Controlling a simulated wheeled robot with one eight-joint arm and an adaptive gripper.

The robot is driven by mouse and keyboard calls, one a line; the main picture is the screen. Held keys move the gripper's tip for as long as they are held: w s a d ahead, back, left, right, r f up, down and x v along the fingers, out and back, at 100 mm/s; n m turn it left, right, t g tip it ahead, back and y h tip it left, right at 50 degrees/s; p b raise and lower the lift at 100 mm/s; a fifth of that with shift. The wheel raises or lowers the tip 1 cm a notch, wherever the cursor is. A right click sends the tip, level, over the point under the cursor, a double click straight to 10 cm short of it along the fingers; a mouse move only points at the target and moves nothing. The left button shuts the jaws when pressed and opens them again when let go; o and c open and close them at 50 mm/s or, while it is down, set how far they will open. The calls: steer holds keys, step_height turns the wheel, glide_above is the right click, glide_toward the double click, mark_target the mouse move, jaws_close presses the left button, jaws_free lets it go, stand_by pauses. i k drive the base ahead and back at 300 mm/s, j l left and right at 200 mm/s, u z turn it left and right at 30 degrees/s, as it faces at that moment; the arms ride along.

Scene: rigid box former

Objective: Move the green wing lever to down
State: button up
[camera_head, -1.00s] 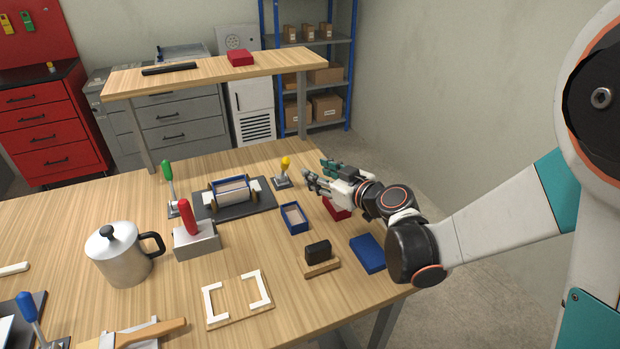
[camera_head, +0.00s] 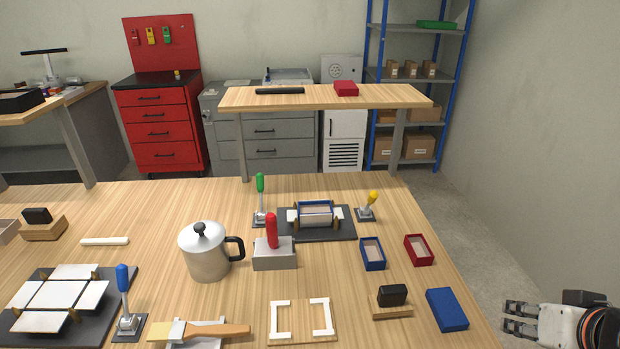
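The green wing lever (camera_head: 260,194) stands upright on a small dark base at the left edge of the black former plate (camera_head: 330,234). A blue-edged box (camera_head: 315,213) sits in the former between brass-coloured wings. My gripper (camera_head: 508,318) is at the lower right, off the table's right edge and far from the green lever. Its fingers point left and show a gap between them, with nothing held.
A red-handled block (camera_head: 272,246) stands just in front of the green lever, with a metal pot (camera_head: 206,252) to its left. A yellow lever (camera_head: 370,204) leans right of the former. Blue (camera_head: 372,253) and red (camera_head: 418,250) trays and a blue lid (camera_head: 446,309) lie nearer my gripper.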

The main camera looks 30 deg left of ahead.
mark_target(260, 177)
steer(key=u, duration=1.6)
